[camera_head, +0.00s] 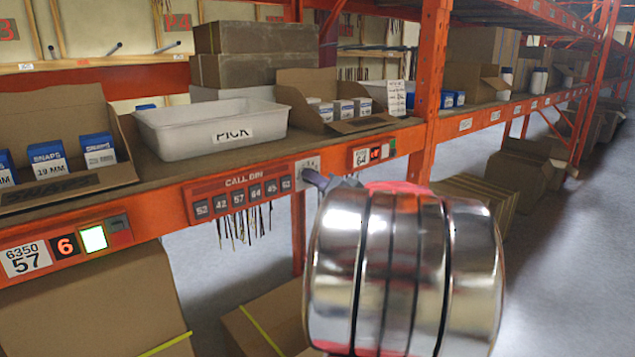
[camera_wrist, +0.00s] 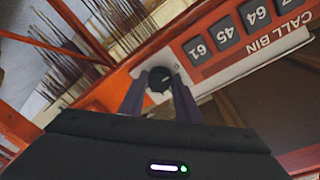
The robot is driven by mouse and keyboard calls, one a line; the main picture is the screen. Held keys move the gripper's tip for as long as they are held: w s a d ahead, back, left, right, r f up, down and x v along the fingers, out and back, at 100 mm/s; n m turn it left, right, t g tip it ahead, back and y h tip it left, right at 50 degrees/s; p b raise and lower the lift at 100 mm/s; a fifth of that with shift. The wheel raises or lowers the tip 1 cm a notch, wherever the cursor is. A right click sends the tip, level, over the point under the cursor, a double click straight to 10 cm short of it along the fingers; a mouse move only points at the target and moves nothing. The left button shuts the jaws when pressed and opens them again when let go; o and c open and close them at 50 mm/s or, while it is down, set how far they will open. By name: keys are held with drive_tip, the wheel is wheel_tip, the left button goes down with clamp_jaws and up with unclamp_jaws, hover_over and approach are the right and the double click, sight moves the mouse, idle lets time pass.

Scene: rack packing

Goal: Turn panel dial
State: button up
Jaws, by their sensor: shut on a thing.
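The panel dial (camera_wrist: 160,79) is a small round black knob with a light pointer mark, on a pale plate (camera_head: 305,167) at the right end of the red call bin panel (camera_head: 238,196). My gripper (camera_wrist: 160,84) has its two dark fingers on either side of the dial and is shut on it. In the head view my gripper (camera_head: 322,181) reaches the plate from the right, and its fingers hide the knob. The panel shows several bin numbers in a row. My shiny arm link covers the lower middle of the head view.
A white PICK bin (camera_head: 212,128) stands on the shelf above the panel. An open box of blue SNAPS packs (camera_head: 50,160) is at left. An orange upright (camera_head: 430,80) stands right of the panel. Dark strands (camera_head: 245,222) hang below it.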

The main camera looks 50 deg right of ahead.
drive_tip(key=shift+m, duration=0.5)
drive_tip(key=shift+s+d+m+g+y, duration=0.15)
drive_tip(key=shift+m+y, duration=0.2)
drive_tip(key=shift+m, duration=2.25)
drive_tip(key=shift+w+d+m+g+y, duration=0.1)
drive_tip(key=shift+m+y, duration=0.2)
drive_tip(key=shift+m, duration=2.3)
drive_tip(key=shift+s+d+m+g+y, duration=0.15)
drive_tip(key=shift+m+y, duration=0.2)
drive_tip(key=shift+m, duration=2.25)
drive_tip(key=shift+a, duration=0.1)
drive_tip(key=o, duration=0.7)
drive_tip(key=shift+w, duration=0.1)
drive_tip(key=o, duration=0.4)
drive_tip(key=shift+r, duration=0.1)
drive_tip(key=shift+c, duration=0.2)
drive_tip(key=shift+a+r, duration=0.1)
